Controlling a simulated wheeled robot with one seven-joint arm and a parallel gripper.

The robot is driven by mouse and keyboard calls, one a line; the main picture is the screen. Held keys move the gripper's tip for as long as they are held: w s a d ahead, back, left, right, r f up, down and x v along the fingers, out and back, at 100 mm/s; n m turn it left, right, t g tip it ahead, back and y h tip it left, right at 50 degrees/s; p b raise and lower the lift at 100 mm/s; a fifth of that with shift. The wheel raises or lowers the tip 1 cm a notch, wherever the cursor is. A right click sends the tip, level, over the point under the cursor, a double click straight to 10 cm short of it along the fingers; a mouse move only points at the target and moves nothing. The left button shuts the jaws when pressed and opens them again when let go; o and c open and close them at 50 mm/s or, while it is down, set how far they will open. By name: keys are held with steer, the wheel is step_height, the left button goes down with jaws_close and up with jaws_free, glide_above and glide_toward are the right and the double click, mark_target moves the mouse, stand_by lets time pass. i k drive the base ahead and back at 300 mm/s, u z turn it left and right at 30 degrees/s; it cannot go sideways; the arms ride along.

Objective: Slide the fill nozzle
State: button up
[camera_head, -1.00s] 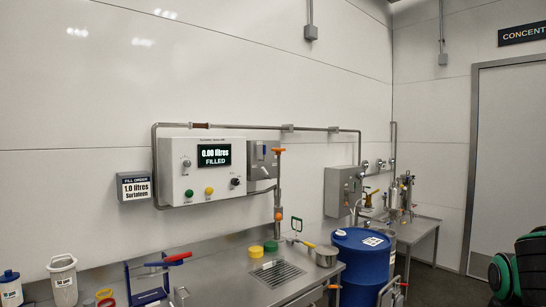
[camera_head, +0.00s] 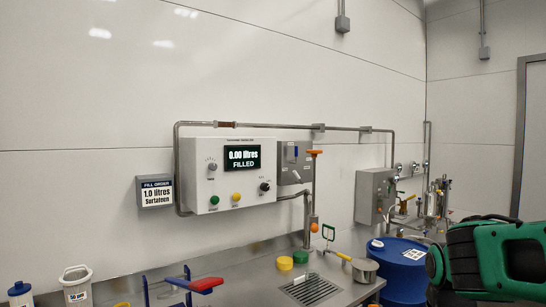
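The fill nozzle (camera_head: 313,210) looks to be the lower end of the vertical steel pipe with an orange handle (camera_head: 315,152) on top. It hangs above the drain grate (camera_head: 312,289) in the steel bench, with an orange tip near its bottom. The control panel (camera_head: 230,172) to its left reads 0.00 litres FILLED. The order sign (camera_head: 156,191) reads 1.0 litres Surtateen, as far as I can read it. A green and black part of my arm shows at the lower right. My gripper's fingers do not show.
A blue drum (camera_head: 405,278) stands right of the bench, partly behind my arm. A small pot (camera_head: 364,269), yellow cap (camera_head: 285,263) and green cap (camera_head: 300,256) sit near the grate. A blue frame with a red handle (camera_head: 206,284) and a white jug (camera_head: 77,287) stand at left.

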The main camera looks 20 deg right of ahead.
mark_target(314, 152)
steer(key=z, duration=0.15)
steer(key=i, duration=1.35)
steer(key=z, duration=0.5)
